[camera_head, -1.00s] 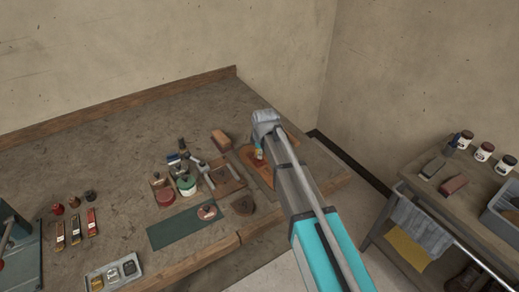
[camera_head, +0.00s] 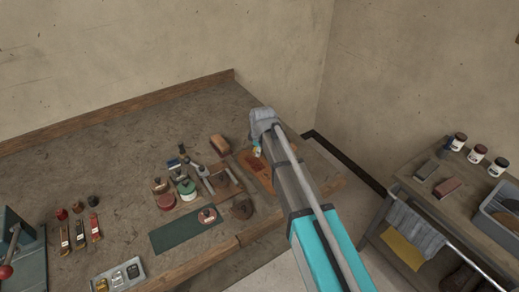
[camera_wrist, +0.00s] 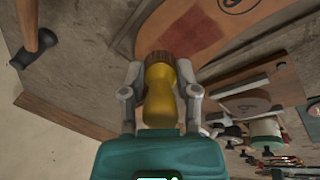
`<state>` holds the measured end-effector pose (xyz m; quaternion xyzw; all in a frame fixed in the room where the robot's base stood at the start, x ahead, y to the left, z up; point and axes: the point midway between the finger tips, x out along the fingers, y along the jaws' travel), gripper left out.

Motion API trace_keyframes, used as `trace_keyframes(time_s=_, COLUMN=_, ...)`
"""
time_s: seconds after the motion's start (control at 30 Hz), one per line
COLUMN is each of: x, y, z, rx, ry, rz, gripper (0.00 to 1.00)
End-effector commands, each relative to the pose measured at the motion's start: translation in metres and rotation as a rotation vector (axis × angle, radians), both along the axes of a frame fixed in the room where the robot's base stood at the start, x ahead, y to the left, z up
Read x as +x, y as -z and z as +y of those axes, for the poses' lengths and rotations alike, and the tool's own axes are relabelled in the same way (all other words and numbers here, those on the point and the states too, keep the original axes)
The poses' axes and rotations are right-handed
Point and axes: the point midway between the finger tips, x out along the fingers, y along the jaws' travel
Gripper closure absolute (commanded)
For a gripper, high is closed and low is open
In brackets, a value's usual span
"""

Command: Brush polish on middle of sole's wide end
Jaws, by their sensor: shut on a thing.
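My gripper (camera_wrist: 160,95) is shut on a brush (camera_wrist: 160,100) with a yellow handle and a dark brown head. The brush head overlaps the edge of an orange-brown sole (camera_wrist: 192,28) in the wrist view. I cannot tell whether it touches the sole. The sole bears a dark round mark near the top of that view. In the head view the sole (camera_head: 255,172) lies near the right end of the bench, partly hidden by my arm. My gripper (camera_head: 258,150) is above it there, mostly hidden behind the arm's end.
Left of the sole on the bench (camera_head: 110,150) are a brown block (camera_head: 219,145), jars, including a green-and-white one (camera_head: 187,190), and a dark green mat (camera_head: 185,231). A grey tray (camera_head: 118,277) stands at the front. A side table (camera_head: 455,207) with jars is at the right.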

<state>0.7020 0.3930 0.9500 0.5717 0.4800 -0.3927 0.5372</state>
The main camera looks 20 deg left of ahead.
Motion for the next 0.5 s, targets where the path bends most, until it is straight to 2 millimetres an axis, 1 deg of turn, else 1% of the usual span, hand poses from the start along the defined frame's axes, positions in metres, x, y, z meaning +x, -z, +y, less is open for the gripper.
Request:
trace_keyframes(time_s=0.03, x=0.0, y=-0.008, z=0.0, rx=0.0, ry=0.0, rz=0.0, gripper=1.0)
trace_keyframes(time_s=0.2, x=0.0, y=-0.019, z=0.0, rx=0.0, ry=0.0, rz=0.0, gripper=1.0)
trace_keyframes(time_s=0.33, x=0.0, y=-0.023, z=0.0, rx=0.0, ry=0.0, rz=0.0, gripper=1.0)
trace_keyframes(time_s=0.5, x=0.0, y=-0.023, z=0.0, rx=0.0, ry=0.0, rz=0.0, gripper=1.0)
